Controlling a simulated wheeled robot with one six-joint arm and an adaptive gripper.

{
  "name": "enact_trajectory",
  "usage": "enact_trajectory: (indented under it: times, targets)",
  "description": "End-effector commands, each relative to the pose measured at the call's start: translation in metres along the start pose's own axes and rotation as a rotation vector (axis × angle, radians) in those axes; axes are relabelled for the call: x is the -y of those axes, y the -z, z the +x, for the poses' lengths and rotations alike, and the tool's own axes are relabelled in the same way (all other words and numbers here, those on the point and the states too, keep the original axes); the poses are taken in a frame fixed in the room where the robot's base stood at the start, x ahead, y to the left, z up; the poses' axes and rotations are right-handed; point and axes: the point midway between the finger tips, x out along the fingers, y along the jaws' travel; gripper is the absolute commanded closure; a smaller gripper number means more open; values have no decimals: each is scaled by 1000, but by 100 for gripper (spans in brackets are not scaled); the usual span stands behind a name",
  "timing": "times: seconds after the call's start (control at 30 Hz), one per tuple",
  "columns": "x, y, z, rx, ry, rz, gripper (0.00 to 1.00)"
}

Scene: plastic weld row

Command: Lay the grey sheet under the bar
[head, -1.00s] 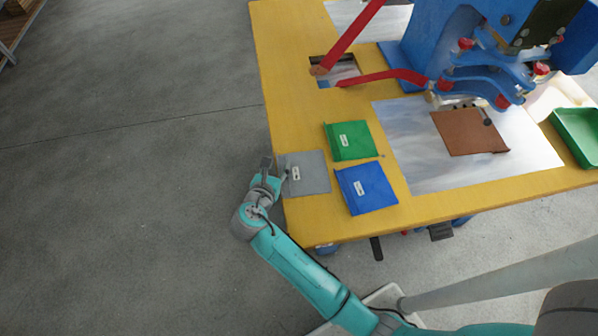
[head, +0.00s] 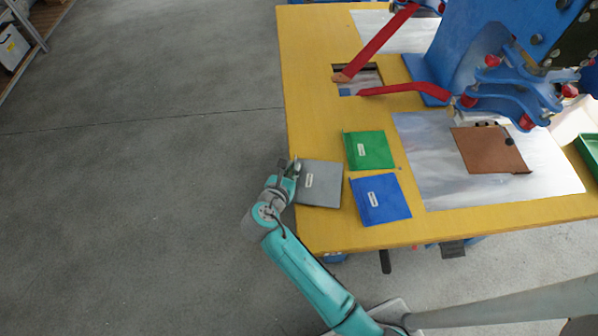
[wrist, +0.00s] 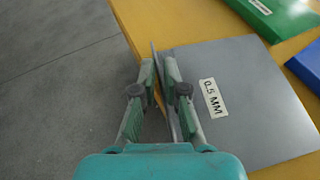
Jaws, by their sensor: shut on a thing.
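The grey sheet (head: 322,190) lies at the left edge of the yellow table. In the wrist view the grey sheet (wrist: 245,85) carries a label reading 0.5 MM and has an upturned lip at its left edge. My gripper (head: 291,168) is at that left edge, its fingers shut on the lip; it shows in the wrist view (wrist: 160,75) too. The bar is not clearly identifiable; a blue machine (head: 490,80) with red-tipped clamp parts stands at the right, over a silver plate (head: 430,175). A brown sheet (head: 488,150) lies on that plate below the machine.
A green sheet (head: 369,150) and a blue sheet (head: 381,199) lie just right of the grey one. Two red arms (head: 385,40) reach over the table behind them. A green tray (head: 590,152) is at the right edge. Bare yellow table (head: 310,90) lies behind the grey sheet.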

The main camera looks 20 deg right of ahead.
Motion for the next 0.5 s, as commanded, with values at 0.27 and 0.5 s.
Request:
enact_trajectory:
  times: [0.27,0.5]
  targets:
    - [0,-46,-19,2,-1,5,100]
    - [0,-78,-32,1,0,2,100]
